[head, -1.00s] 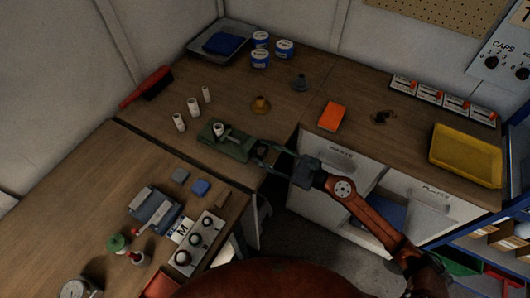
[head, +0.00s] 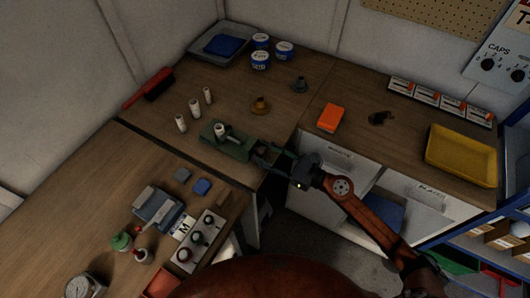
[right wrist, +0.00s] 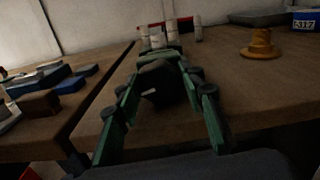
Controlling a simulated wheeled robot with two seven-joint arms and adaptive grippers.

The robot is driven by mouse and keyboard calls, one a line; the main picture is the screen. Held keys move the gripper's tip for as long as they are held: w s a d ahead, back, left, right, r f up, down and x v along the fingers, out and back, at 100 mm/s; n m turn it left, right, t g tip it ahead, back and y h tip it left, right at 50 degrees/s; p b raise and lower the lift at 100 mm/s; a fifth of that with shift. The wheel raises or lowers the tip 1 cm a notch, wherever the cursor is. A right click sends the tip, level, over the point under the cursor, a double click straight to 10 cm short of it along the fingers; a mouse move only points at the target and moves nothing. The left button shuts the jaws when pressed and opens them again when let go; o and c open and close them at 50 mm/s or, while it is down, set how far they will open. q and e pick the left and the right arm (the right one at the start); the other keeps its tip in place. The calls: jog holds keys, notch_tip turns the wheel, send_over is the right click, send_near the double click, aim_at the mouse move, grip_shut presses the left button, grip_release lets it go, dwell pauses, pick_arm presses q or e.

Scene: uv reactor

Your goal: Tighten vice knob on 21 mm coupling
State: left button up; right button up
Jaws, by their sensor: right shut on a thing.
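The green vice (head: 232,150) sits near the front edge of the back bench. A white coupling (head: 220,131) stands upright at its jaws. My right gripper (head: 262,152) reaches the vice's right end from the right. In the right wrist view its two fingers (right wrist: 158,84) are either side of the dark vice knob (right wrist: 163,88) and shut on it. The vice body behind the knob is mostly hidden there. My left gripper is not in view.
Several white couplings (head: 195,108) stand left of and behind the vice. A yellow cone-like part (head: 260,106) stands behind it, and an orange box (head: 331,118) lies to the right. A grey-blue fixture (head: 157,208) and a control box (head: 198,240) occupy the near bench.

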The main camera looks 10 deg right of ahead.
jog(key=shift+m+p, duration=0.9)
jog(key=shift+m, duration=1)
jog(key=o, duration=1.2)
jog(key=shift+d, duration=0.1)
jog(key=v, duration=1.2)
jog(key=shift+c, duration=0.2)
